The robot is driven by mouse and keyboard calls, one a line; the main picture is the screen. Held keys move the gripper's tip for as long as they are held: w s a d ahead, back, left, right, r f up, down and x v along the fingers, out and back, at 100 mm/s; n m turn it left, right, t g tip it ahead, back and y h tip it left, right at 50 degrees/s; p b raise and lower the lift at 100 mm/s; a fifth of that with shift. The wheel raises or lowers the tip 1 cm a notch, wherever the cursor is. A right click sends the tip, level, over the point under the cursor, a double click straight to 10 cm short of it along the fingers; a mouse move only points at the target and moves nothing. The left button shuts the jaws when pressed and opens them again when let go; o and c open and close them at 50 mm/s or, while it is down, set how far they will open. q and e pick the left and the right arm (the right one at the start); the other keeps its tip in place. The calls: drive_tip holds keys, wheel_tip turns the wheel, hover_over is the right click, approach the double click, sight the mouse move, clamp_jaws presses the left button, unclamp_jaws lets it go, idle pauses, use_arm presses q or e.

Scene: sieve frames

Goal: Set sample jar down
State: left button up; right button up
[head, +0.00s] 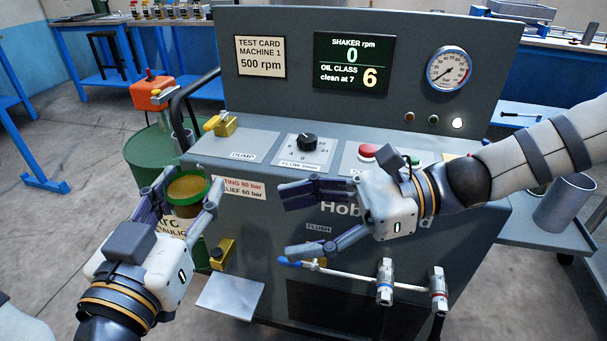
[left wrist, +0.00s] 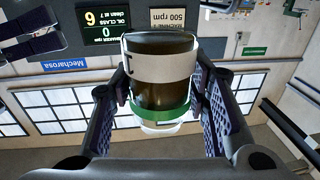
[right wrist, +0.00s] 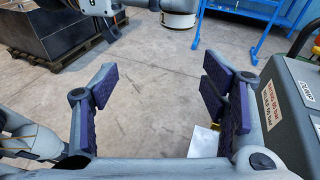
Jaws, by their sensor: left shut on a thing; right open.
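The sample jar (head: 187,188), with brown oil, a green rim and a white label, is held in the air by my left gripper (head: 188,200). It is in front of the machine's left side, with the green drum behind it. In the left wrist view the jar (left wrist: 160,90) is between the fingers, and the picture is upside down. My right gripper (head: 288,222) is open and empty in front of the machine's front panel. In the right wrist view its fingers (right wrist: 160,95) are spread with bare floor between them.
The grey machine (head: 280,150) has knobs, buttons and a display. A pale flat plate (head: 230,296) is low at its front left. A hose with a blue tip (head: 290,262) and metal fittings is at its lower front. A metal cup (head: 563,203) stands on a side shelf at right.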

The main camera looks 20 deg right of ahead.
drive_tip(key=t+y, duration=0.1)
drive_tip(key=y, duration=0.1)
approach(207, 182)
drive_tip(key=shift+m, duration=0.3)
drive_tip(key=x, duration=1)
drive_tip(key=shift+a, duration=0.2)
drive_tip(key=c, duration=1.2)
use_arm(q)
drive_tip(key=o, duration=1.3)
drive_tip(key=shift+o, duration=0.2)
